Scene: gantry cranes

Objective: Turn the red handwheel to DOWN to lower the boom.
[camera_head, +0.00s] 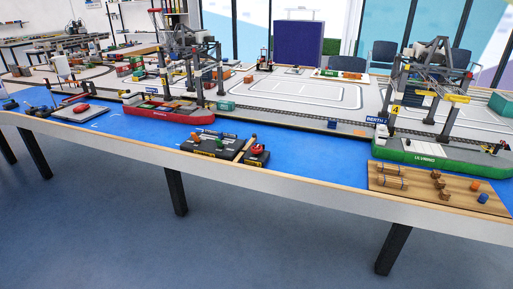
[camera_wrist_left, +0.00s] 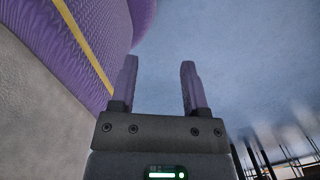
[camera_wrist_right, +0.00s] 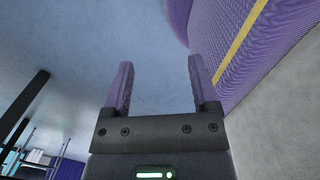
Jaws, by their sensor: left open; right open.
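A small red round part (camera_head: 258,149) sits on a dark box at the front edge of the blue table; it looks like the handwheel, but it is too small to read any UP or DOWN marking. My left gripper (camera_wrist_left: 160,85) and right gripper (camera_wrist_right: 157,85) are open and empty, away from the table and outside the head view.
A wooden board (camera_head: 420,198) with small barrels and blocks lies at the front right. A grey pad (camera_head: 80,113) with a red item lies at the left. The blue surface between panel and board is clear. Table legs (camera_head: 176,192) stand below the front edge.

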